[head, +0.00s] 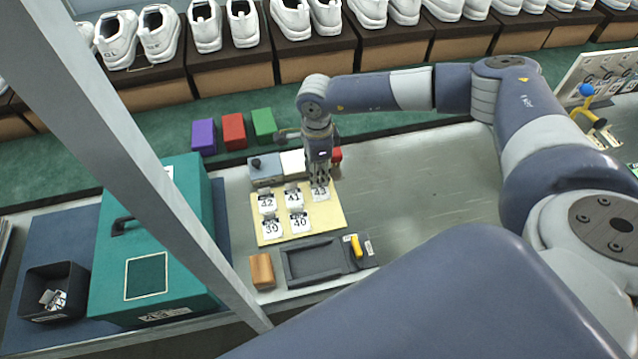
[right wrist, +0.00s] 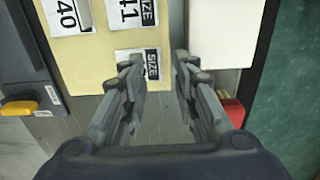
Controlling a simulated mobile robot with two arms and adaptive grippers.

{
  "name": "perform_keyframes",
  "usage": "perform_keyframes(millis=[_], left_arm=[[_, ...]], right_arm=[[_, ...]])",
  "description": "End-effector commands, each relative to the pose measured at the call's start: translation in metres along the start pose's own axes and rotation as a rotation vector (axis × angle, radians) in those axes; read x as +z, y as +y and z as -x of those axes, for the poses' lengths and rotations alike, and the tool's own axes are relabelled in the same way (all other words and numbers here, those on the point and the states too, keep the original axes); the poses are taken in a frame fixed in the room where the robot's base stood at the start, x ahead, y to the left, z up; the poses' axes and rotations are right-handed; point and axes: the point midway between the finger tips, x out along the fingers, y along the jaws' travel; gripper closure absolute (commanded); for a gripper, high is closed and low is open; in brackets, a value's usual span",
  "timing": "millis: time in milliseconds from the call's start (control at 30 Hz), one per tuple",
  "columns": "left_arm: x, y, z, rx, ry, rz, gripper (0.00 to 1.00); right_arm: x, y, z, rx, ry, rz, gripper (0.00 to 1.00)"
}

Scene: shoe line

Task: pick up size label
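Several white size labels lie on a pale yellow board (head: 332,214) in the head view: 42 (head: 267,204), 41 (head: 293,198), 43 (head: 320,193), 39 (head: 271,228) and 40 (head: 299,223). My right gripper (head: 318,182) points down just above label 43 at the board's far right corner. In the right wrist view my right gripper (right wrist: 160,68) is open, with a gap between its fingers. Label 43 (right wrist: 152,64) shows at its left fingertip, partly hidden by that finger. I cannot tell whether they touch. My left gripper is not in view.
A grey box (head: 265,170) and a white block (head: 292,163) stand behind the board. A black tray (head: 313,262) and a wooden block (head: 262,271) lie in front. A teal case (head: 150,240) is at left.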

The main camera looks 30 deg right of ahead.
Motion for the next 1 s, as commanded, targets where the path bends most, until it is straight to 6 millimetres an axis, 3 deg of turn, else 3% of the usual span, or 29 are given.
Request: perform_keyframes(millis=[100,333,567,1000], left_arm=[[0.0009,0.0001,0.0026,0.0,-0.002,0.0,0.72],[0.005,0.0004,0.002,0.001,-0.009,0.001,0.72],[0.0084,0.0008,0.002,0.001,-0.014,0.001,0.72],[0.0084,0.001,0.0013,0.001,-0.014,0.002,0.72]], right_arm=[[-0.0008,0.0005,-0.011,0.001,0.001,-0.001,0.72],[-0.0008,0.0001,-0.0135,0.0,0.0,-0.001,0.72],[-0.0009,0.0001,-0.0132,0.0,0.001,-0.001,0.99],[-0.0009,-0.0001,-0.0117,-0.001,0.0,-0.001,1.0]])
